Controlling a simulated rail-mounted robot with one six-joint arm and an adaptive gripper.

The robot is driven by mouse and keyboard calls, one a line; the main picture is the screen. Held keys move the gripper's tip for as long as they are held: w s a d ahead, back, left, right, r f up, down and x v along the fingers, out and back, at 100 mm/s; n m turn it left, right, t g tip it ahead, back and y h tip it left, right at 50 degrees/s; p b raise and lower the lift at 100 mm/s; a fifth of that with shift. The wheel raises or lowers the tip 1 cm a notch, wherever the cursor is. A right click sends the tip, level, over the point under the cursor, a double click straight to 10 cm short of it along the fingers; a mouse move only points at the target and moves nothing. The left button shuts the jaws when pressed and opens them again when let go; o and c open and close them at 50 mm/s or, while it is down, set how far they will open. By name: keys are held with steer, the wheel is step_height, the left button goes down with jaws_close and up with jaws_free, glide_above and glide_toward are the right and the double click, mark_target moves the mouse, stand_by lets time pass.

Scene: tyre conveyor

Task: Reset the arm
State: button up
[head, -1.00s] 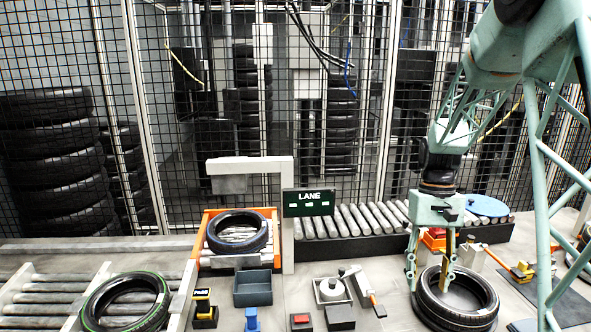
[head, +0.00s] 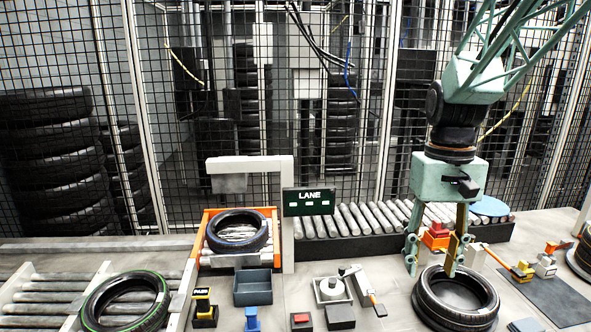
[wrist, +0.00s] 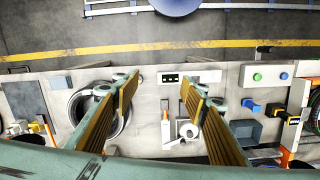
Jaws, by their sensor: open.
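My gripper (head: 432,266) is open and empty in the head view, its fingers pointing down just above a black tyre (head: 456,299) that lies flat on the table. In the wrist view the two yellow-padded fingers of my gripper (wrist: 155,88) stand wide apart with nothing between them. The tyre also shows in the wrist view (wrist: 122,125), partly hidden behind the left finger.
Another tyre (head: 237,232) lies in an orange-framed station beside the LANE sign (head: 308,202). A green-marked tyre (head: 126,301) rests on the rollers at left. A grey bin (head: 252,288) and small blocks occupy the table's middle. A mesh fence stands behind.

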steer(key=s+a+r+t, duration=0.1)
steer(key=s+a+r, duration=0.1)
steer(key=s, duration=0.7)
steer(key=s+a+r+t, duration=0.2)
steer(key=s+a+r, duration=0.1)
steer(key=s, duration=0.6)
steer(key=s+a+r+n+t, duration=0.1)
steer(key=s+a+r, duration=0.2)
steer(key=s, duration=0.6)
steer(key=shift+s+a+r+t+b, duration=0.15)
steer(key=shift+s+t+b, duration=0.15)
steer(key=shift+t+b, duration=0.1)
stand_by(0.6)
